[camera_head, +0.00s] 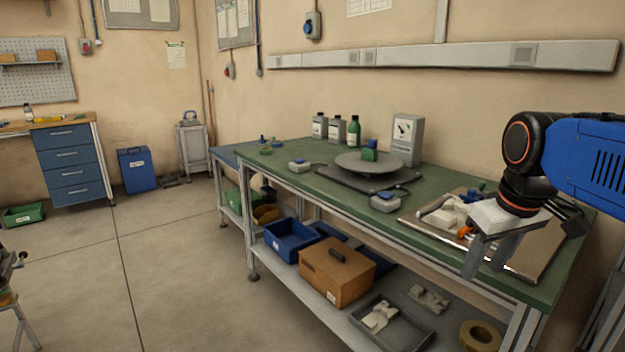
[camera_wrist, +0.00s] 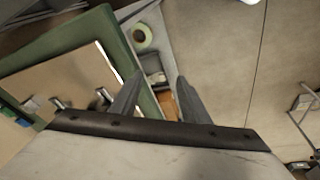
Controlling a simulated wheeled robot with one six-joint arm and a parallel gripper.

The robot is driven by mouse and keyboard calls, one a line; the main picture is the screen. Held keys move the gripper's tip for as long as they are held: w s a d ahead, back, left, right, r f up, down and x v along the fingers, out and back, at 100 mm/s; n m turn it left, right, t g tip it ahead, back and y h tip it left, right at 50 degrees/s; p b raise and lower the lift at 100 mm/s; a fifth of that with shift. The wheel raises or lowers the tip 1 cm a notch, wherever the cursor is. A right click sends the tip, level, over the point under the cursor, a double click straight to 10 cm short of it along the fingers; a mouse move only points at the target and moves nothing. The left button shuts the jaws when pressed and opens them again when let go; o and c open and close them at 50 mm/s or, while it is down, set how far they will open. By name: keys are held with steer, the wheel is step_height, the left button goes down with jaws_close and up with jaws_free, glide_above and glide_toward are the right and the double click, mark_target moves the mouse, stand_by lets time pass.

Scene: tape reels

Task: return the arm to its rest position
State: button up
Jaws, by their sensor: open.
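My gripper (camera_head: 487,258) is at the right of the head view, hanging from my blue and black arm near the front edge of the green workbench (camera_head: 290,172). Its two grey fingers point down and stand apart, with nothing between them. In the wrist view my gripper (camera_wrist: 155,92) also shows open and empty, with the bench edge and the lower shelf below it. A metal tray (camera_head: 529,265) with white parts and a small orange piece lies on the bench behind the gripper. My gripper and arm hide part of this tray.
A round turntable (camera_head: 345,162) with a green block stands mid-bench, near bottles (camera_head: 353,131) and a grey gauge box (camera_head: 408,138). The lower shelf holds a brown box (camera_head: 322,280), a blue bin (camera_head: 283,246) and a tape reel (camera_head: 481,337). The floor at left is largely clear.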

steer(key=s+a+f+m+t, duration=0.1)
steer(key=s+a+f+m, duration=0.1)
steer(key=s+f, duration=0.8)
step_height(320, 180, down, 4)
steer(key=shift+a+r+t, duration=0.1)
steer(key=shift+a+t, duration=0.2)
steer(key=shift+a, duration=0.25)
